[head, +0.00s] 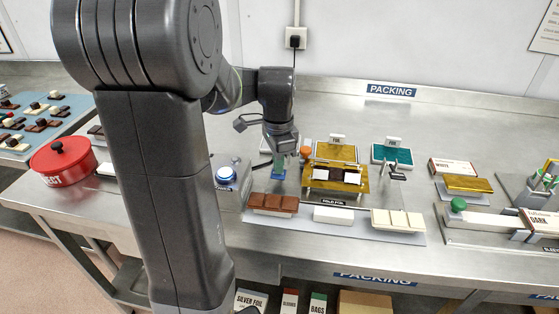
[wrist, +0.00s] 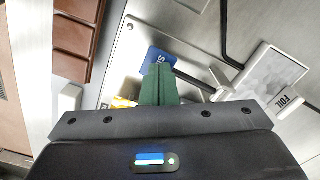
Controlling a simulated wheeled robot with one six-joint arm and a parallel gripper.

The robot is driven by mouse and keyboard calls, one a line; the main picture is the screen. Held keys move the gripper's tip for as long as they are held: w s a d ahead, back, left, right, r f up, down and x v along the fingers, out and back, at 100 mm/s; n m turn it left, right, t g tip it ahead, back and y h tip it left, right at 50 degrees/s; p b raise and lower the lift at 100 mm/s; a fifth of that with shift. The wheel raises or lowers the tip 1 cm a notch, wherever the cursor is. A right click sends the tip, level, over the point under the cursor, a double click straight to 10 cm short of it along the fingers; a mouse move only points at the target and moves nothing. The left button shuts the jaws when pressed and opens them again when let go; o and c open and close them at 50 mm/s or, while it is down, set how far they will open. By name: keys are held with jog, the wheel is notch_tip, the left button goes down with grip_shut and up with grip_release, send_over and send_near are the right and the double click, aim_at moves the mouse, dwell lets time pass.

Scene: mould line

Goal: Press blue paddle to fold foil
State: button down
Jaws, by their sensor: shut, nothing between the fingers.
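The blue paddle (wrist: 158,57) with white lettering shows in the wrist view, just beyond my fingertips and partly covered by them. In the head view it is a small blue patch (head: 279,173) directly under my gripper (head: 283,152). My gripper (wrist: 159,72) has its green fingers shut together with nothing between them. It points down at the paddle; I cannot tell whether it touches. Gold foil (head: 363,187) lies right of the paddle, with a dark and white bar on its middle. The foil looks flat and open, behind a fold label.
An orange knob (head: 305,151) stands close right of my gripper. Chocolate bars and a white block line the tray's front. Gold (head: 336,152) and teal (head: 392,155) foil stacks stand behind.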

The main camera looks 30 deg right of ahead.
jog(key=shift+f, duration=0.55)
notch_tip(320, 180, up, 10)
jog(key=p, duration=0.8)
jog(key=shift+r, duration=0.15)
dwell(0.7)
